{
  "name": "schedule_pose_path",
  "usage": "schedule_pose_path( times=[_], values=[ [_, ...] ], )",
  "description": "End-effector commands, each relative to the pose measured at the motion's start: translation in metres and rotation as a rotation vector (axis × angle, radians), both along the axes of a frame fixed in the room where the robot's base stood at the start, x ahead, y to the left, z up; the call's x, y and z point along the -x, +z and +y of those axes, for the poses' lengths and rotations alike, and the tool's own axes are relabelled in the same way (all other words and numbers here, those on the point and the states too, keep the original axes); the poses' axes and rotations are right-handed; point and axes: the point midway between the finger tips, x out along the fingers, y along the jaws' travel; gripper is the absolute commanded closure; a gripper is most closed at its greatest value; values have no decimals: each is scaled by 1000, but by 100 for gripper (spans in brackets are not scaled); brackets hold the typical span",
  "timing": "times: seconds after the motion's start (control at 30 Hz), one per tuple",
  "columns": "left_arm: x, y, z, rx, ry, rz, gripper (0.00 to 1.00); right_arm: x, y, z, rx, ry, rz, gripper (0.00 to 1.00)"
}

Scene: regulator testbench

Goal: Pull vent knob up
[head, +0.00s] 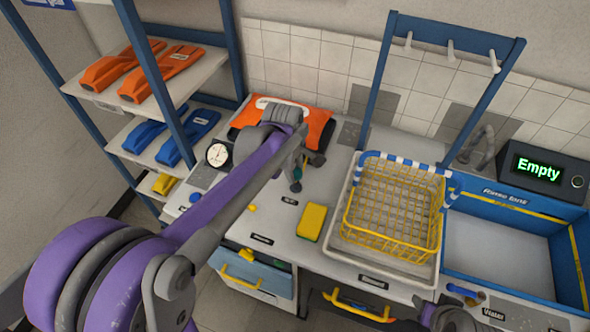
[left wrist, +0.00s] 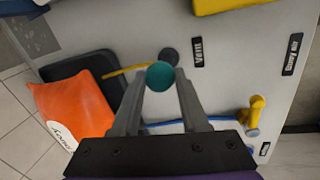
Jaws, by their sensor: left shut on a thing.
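The vent knob (left wrist: 161,76) is a round teal ball in the left wrist view, close to the "Vent" label (left wrist: 198,50) on the light bench top. My left gripper (left wrist: 160,80) is shut on it, with one grey finger on each side. In the head view my left gripper (head: 296,182) reaches down to the bench top, and a small bit of teal shows at its fingers. The knob's stem is hidden, so I cannot tell how high the knob stands. My right gripper does not show.
An orange regulator bag (head: 318,122) and a round gauge (head: 217,155) are beside my left arm. A yellow sponge (head: 312,222) lies right of the gripper. A yellow wire basket (head: 390,205) and a blue rinse tank (head: 505,205) are further right.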

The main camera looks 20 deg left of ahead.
Motion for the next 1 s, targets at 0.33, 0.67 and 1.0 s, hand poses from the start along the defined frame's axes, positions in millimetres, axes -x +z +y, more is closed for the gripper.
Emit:
schedule_pose_path(
  times=[0.33, 0.67, 1.0],
  values=[
    [-1, 30, 0, 0, 0, -2, 100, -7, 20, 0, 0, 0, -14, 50],
    [-1, 33, 0, -1, 0, -2, 52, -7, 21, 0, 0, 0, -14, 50],
    [0, 32, 0, 0, 0, -1, 25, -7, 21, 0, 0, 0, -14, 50]
  ],
)
